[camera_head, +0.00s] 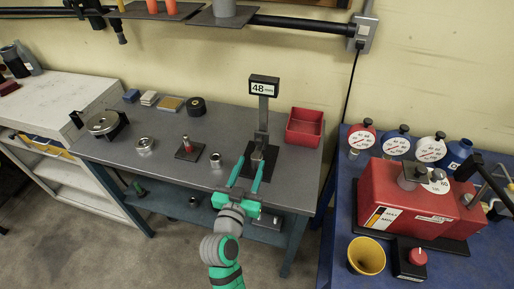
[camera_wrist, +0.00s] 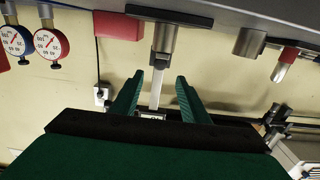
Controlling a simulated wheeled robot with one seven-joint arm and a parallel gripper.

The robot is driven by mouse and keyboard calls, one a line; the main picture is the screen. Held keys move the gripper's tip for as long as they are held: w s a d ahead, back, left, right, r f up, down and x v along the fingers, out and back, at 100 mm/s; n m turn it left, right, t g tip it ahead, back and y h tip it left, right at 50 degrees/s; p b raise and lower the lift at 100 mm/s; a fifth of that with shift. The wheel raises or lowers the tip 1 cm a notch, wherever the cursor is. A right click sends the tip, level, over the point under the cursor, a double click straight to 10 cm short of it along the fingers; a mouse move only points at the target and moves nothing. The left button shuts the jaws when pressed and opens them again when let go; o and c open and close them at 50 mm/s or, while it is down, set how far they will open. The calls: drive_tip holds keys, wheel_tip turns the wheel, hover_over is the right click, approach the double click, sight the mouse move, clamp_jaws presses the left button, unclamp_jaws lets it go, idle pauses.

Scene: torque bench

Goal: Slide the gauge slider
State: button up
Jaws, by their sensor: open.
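A grey slider block (camera_head: 261,139) sits low on the post, above a dark base plate (camera_head: 270,160). In the wrist view the slider (camera_wrist: 164,42) is just beyond the fingertips, and the post (camera_wrist: 157,90) shows between the fingers. My gripper (camera_head: 248,168) is open and empty, with its teal fingers apart in front of the gauge. The wrist view also shows my gripper (camera_wrist: 158,76); contact with the slider cannot be made out.
A red bin (camera_head: 305,127) stands right of the gauge. A small post on a plate (camera_head: 189,149) and metal rings (camera_head: 145,145) lie to the left. A blue bench (camera_head: 340,215) with a red machine (camera_head: 415,205) is at right. A shelf (camera_head: 130,10) hangs above.

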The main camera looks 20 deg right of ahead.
sight(259, 143)
drive_tip(key=x, duration=0.8)
drive_tip(key=shift+w+d, duration=0.1)
drive_tip(key=shift+c, duration=0.2)
